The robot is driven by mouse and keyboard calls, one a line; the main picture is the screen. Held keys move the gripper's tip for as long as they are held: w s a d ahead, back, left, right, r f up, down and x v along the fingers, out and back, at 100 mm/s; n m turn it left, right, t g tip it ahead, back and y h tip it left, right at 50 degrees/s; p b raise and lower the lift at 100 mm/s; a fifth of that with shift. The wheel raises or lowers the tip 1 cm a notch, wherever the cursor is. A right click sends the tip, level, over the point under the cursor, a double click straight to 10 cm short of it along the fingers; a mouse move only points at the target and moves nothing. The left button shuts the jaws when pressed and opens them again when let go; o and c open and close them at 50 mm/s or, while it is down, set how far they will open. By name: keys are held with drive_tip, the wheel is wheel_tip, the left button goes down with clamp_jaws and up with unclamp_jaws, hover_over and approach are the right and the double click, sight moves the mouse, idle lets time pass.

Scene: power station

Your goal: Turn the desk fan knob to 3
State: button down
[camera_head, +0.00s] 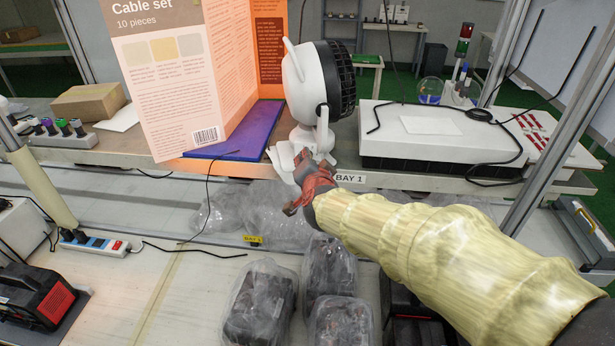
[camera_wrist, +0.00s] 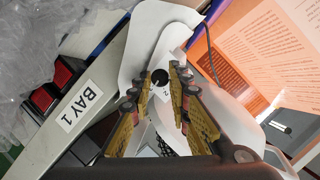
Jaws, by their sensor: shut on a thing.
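The white desk fan (camera_head: 300,85) with a black grille stands on the far bench, its head facing right. Its white base (camera_head: 281,157) is at the bench's front edge and also shows in the wrist view (camera_wrist: 145,35). The small dark knob (camera_wrist: 160,77) with a light mark sits on the base. My gripper (camera_head: 303,184) reaches the front of the base. In the wrist view my gripper (camera_wrist: 162,78) has one finger on each side of the knob and is shut on it.
A tall orange and white "Cable set" board (camera_head: 180,80) stands left of the fan. A purple slab (camera_head: 240,130) lies beside it. A white-topped box (camera_head: 440,135) with a black cable is on the right. Several plastic-wrapped parts (camera_head: 262,300) lie in front, below my arm.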

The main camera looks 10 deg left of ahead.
drive_tip(key=b, duration=0.3)
drive_tip(key=m+y+b, duration=0.1)
drive_tip(key=b, duration=0.2)
drive_tip(key=shift+d+f, duration=0.15)
drive_tip(key=shift+f, duration=0.15)
drive_tip(key=shift+r+m+b, duration=0.2)
drive_tip(key=shift+m+b, duration=0.3)
drive_tip(key=shift+b, duration=0.5)
drive_tip(key=c, duration=1.7)
unclamp_jaws()
drive_tip(key=shift+o, duration=0.2)
drive_tip(key=n+p, duration=0.1)
drive_tip(key=p, duration=0.4)
drive_tip(key=shift+r, duration=0.3)
drive_tip(key=n+p, duration=0.1)
drive_tip(key=p, duration=0.3)
drive_tip(key=n+h+p, duration=0.1)
drive_tip(key=p, duration=0.3)
drive_tip(key=shift+a+h, duration=0.2)
drive_tip(key=shift+h, duration=0.1)
